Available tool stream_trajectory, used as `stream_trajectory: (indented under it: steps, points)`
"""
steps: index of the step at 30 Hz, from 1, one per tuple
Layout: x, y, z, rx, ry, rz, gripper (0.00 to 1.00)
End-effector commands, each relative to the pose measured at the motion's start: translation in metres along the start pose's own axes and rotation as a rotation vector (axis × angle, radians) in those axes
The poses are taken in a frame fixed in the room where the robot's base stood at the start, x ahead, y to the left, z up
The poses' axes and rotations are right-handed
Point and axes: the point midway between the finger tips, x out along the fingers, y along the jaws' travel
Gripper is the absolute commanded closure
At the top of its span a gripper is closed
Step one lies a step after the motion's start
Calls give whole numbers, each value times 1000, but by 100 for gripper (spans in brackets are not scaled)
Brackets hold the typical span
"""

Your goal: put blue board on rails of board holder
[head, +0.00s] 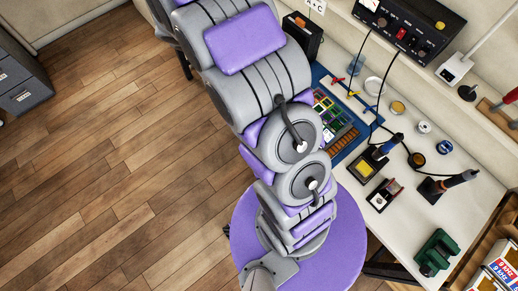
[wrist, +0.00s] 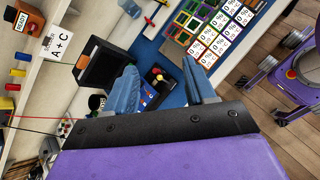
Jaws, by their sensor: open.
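My gripper (wrist: 160,85) shows in the wrist view as two blue fingers, spread wide apart with nothing clamped between them. Between and beyond the fingers lies a small dark-and-blue item (wrist: 150,95) with a yellow and red part near it. I cannot tell whether this is the blue board. A black open box (wrist: 97,66) is beside the left finger. I cannot identify the board holder or its rails with certainty. In the head view my arm covers part of the bench, and my fingers are not seen.
A blue mat (wrist: 150,45) carries a grid of coloured boards (wrist: 205,25), also in the head view (head: 332,115). Soldering tools, small tins (head: 397,107) and a green device (head: 437,250) stand on the white bench (head: 405,200).

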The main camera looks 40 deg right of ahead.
Motion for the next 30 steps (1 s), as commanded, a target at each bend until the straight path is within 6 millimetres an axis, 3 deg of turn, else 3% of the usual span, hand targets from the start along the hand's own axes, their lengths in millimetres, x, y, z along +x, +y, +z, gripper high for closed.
stream_trajectory:
  steps: [6, 15, 24, 30]
  points:
    - [-36, -54, 50, 197, 95, -146, 45]
    - [-80, -141, 97, 428, 233, -367, 45]
    - [-124, -230, 123, 613, 379, -599, 45]
    - [-144, -272, 131, 679, 444, -711, 45]
